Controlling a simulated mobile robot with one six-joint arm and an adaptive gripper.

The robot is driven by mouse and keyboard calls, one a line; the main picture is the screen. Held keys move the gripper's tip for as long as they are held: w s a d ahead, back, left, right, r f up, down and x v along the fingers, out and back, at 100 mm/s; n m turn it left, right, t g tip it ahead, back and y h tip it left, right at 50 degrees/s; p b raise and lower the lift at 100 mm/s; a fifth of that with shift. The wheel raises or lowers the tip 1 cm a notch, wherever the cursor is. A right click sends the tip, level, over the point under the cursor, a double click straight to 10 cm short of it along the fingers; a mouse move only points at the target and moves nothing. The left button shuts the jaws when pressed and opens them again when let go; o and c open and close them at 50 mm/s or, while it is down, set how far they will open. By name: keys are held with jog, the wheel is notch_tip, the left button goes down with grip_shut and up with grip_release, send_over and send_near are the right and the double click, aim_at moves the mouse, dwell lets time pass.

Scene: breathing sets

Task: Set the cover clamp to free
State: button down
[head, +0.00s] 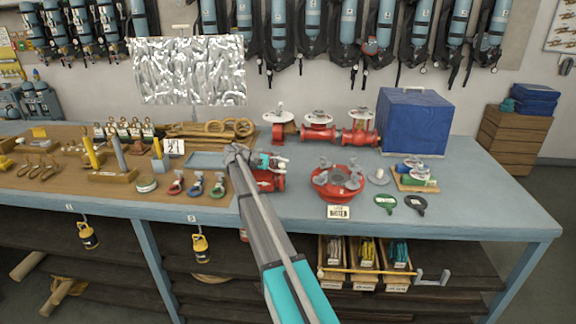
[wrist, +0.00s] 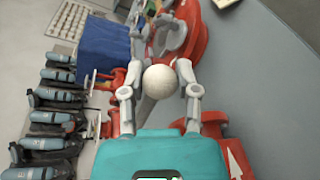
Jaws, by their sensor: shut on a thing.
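My gripper (head: 279,163) is above a red fitting (head: 270,182) at the middle of the bench. In the wrist view its two grey fingers (wrist: 161,78) close on a pale round knob (wrist: 160,82). I cannot tell for sure whether the knob belongs to the cover clamp, nor which way the clamp is set.
A round red flange (head: 333,190) with several grey clamps stands to the right, with a small sign in front. Red valves (head: 318,133) and a blue case (head: 415,122) stand behind. Tagged handles (head: 197,184) lie to the left. The bench's right end is clear.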

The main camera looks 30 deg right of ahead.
jog(key=shift+s+f, duration=0.1)
jog(key=shift+s, duration=0.15)
jog(key=c, duration=0.5)
grip_release()
jog(key=shift+d, duration=0.1)
jog(key=shift+c, duration=0.2)
jog(key=shift+o, duration=1)
jog(key=shift+w, duration=0.1)
